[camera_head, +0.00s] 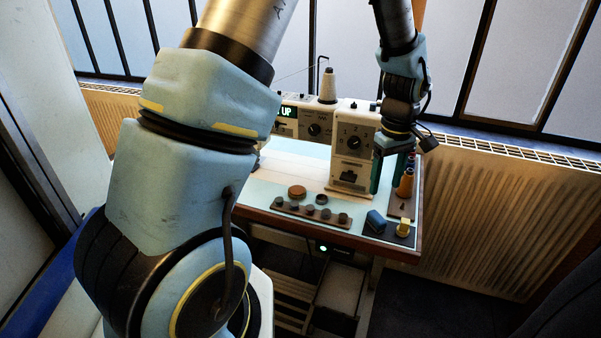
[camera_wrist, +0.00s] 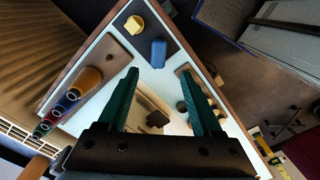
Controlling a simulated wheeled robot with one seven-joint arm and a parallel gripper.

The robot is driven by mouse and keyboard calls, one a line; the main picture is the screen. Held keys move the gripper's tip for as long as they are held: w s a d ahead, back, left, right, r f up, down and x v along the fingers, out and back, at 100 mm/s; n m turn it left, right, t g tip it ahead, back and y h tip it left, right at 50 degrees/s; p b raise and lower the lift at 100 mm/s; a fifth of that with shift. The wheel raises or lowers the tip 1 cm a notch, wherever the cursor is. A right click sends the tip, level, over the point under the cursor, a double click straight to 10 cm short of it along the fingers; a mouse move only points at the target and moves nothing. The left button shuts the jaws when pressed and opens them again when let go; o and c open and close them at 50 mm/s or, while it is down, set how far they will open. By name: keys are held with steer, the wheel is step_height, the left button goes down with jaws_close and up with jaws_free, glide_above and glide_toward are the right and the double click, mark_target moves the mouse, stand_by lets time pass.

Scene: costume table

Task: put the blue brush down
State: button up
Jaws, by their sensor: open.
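The blue brush (camera_head: 375,221), a small blocky blue piece, rests on a dark mat (camera_head: 380,234) at the table's front right corner. It also shows in the wrist view (camera_wrist: 158,53), just beyond the fingertips. My gripper (camera_wrist: 158,72) has two green fingers spread wide apart with nothing between them. In the head view my gripper (camera_head: 382,172) hangs above the right side of the table, behind and above the brush, apart from it. A yellow piece (camera_head: 403,228) sits on the same mat, right of the brush; it also shows in the wrist view (camera_wrist: 134,24).
A sewing machine (camera_head: 352,145) stands just left of my gripper. Thread spools (camera_head: 405,183) stand on a wooden rack at the right edge. A strip with several dark knobs (camera_head: 310,212) lies along the front edge. The pale tabletop (camera_head: 300,165) is partly clear.

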steer(key=w+a+r+m, duration=0.2)
steer(key=a+r, duration=0.2)
steer(key=a, duration=1)
steer(key=s+a+r+m, duration=0.1)
steer(key=s+a, duration=0.1)
steer(key=a, duration=0.6)
steer(key=s+a+r+m+t, duration=0.1)
steer(key=s+a+r+m, duration=0.1)
steer(key=a, duration=0.6)
steer(key=shift+s+t, duration=0.3)
steer(key=shift+s, duration=0.5)
